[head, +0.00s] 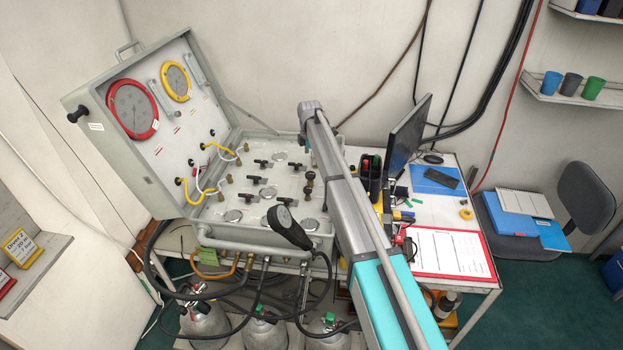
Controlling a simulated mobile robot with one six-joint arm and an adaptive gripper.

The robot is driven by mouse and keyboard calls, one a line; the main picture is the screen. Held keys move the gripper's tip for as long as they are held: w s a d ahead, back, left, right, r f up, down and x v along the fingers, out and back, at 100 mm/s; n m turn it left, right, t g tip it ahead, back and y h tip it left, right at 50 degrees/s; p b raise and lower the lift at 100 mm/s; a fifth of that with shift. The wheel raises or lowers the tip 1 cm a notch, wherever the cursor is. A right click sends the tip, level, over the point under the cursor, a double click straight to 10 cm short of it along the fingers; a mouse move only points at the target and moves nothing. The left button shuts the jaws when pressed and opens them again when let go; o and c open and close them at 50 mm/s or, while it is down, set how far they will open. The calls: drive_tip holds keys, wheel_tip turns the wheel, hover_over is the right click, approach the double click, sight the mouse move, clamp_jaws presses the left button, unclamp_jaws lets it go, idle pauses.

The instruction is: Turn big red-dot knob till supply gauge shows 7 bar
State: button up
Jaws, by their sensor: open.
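The air panel is an open grey case (205,235) on a bench in the head view. Its flat face holds several black T-handles (257,180) and small round silver-faced dials (233,215). A black knob on a brass stem (309,178) stands near the face's right side, beside my arm. No red dot can be made out on it, and I cannot tell whether it is the big knob. The lid carries a large red-ringed gauge (132,108) and a smaller yellow-ringed gauge (177,82). Their readings are too small to read, and the supply gauge cannot be identified. My arm covers the panel's right edge; my gripper does not show.
A black hand-held gauge (288,227) on a hose hangs over the case's front edge. Cylinders (205,322) and looping hoses crowd below.

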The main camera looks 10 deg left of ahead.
sight(310, 174)
drive_tip(key=shift+f+b, duration=3.65)
drive_tip(key=shift+f, duration=0.35)
